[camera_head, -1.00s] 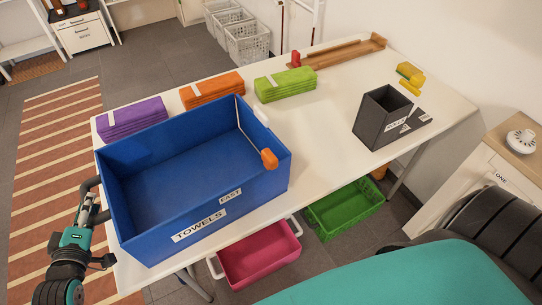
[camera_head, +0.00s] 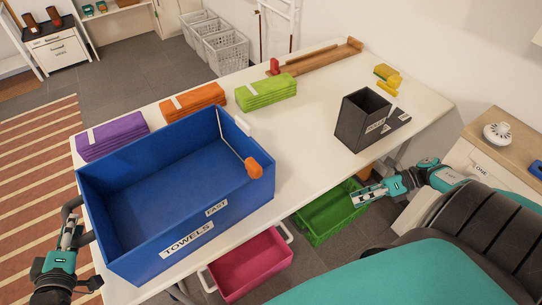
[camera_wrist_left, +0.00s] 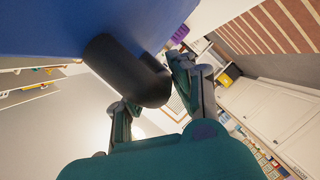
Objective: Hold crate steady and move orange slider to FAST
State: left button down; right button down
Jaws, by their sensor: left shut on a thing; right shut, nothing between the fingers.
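The blue crate (camera_head: 118,262) stands on the white table, open at the top, with a TOWELS label (camera_head: 187,240) and a FAST label (camera_head: 216,208) on its front wall. The orange slider (camera_head: 254,168) sits at the front right corner of the crate, at the near end of a pale line along the right wall. My left gripper (camera_head: 73,226) is shut on the dark handle at the crate's left side. The handle (camera_wrist_left: 118,70) fills the middle of the left wrist view. My right gripper (camera_head: 358,196) is shut and empty, right of the crate and apart from it.
Purple (camera_head: 112,137), orange (camera_head: 193,102) and green (camera_head: 266,92) towel stacks lie behind the crate. A dark grey box (camera_head: 352,125) stands at the table's right. Pink (camera_head: 250,268) and green (camera_head: 325,215) bins are below the front edge. The table between crate and grey box is clear.

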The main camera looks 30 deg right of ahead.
pick_arm(q)
jog(key=shift+f, duration=0.1)
pick_arm(e)
jog(key=w+a+r+n+g+y, duration=0.1)
jog(key=w+a+r+n+g, duration=0.15)
jog(key=w+r+n, duration=0.45)
jog(key=w+a+r+n+g+y, duration=0.15)
jog(key=w+a+r+n, duration=0.25)
jog(key=r, duration=0.4)
jog(key=n+g+h, duration=0.2)
jog(key=n, duration=0.4)
send_near(271, 167)
jog(key=r+v, duration=0.1)
jog(key=v, duration=0.4)
jog(key=shift+a+r+x, duration=0.2)
jog(key=shift+r+x, duration=0.15)
jog(key=shift+x, duration=1.95)
jog(key=shift+a+r+x, duration=0.15)
jog(key=shift+r+x, duration=0.15)
jog(key=shift+x, duration=2)
jog(key=shift+a+r+x, duration=0.2)
jog(key=shift+r+x, duration=0.15)
jog(key=shift+x, duration=1.95)
